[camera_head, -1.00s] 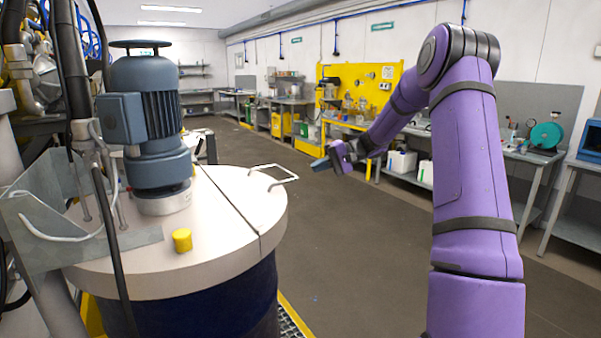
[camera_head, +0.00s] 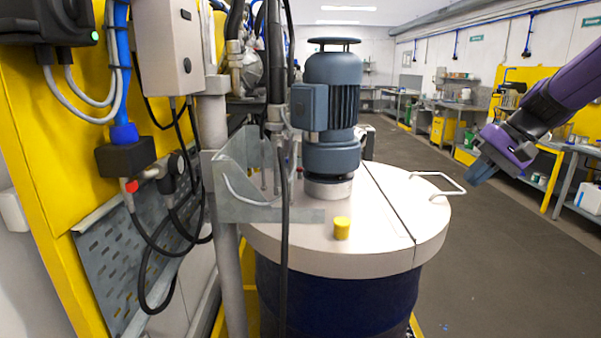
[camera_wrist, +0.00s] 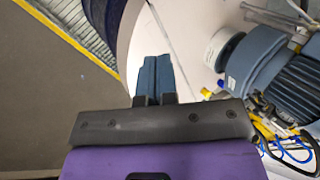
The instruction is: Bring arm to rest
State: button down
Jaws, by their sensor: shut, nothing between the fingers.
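My purple arm (camera_head: 560,88) reaches in from the right edge of the head view. My gripper (camera_head: 474,176) hangs in the air just right of the drum's white handle, and it looks apart from the drum. In the wrist view my gripper (camera_wrist: 155,62) shows its two blue fingers pressed together with nothing between them. The upper arm and shoulder are outside the head view.
A drum with a white lid (camera_head: 385,255) stands in the middle, with a blue agitator motor (camera_head: 332,110), a yellow cap (camera_head: 342,228) and a wire handle (camera_head: 440,184). A yellow panel with cables (camera_head: 50,150) is at left. Open floor (camera_head: 500,260) lies at right.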

jog(key=s+a+n+t+h, duration=0.1)
jog(key=s+a+h, duration=0.1)
jog(key=s, duration=1)
jog(key=s+a+r+n+t+h, duration=0.1)
jog(key=s+h, duration=0.3)
jog(key=s, duration=0.9)
jog(key=shift+s+a+r+n+t+h, duration=0.25)
jog(key=shift+a+n+t, duration=0.25)
jog(key=shift+a+t, duration=0.3)
